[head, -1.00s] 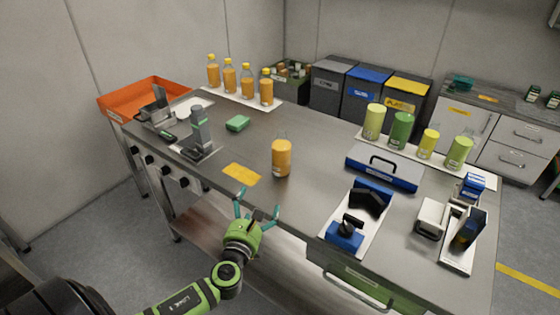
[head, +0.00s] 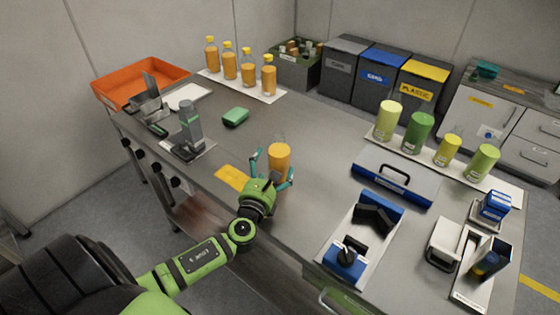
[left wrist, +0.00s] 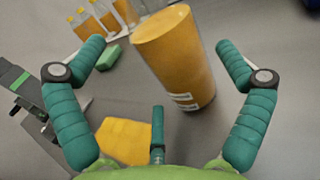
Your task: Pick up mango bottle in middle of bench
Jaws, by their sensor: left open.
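The mango bottle (head: 279,158) stands upright in the middle of the bench (head: 320,140), filled orange, with a clear top and no cap seen. My left gripper (head: 272,172) is open, its teal fingers on either side of the bottle's lower part in the head view. In the left wrist view the bottle (left wrist: 177,58) stands ahead between the spread fingers (left wrist: 155,60), with gaps on both sides. Its white label shows low on its side. My right gripper is not in view.
Several capped orange bottles (head: 229,66) stand on a white strip at the back left. A green sponge-like block (head: 235,117) and yellow card (head: 232,177) lie left of the bottle. A blue toolbox (head: 393,183) stands to the right.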

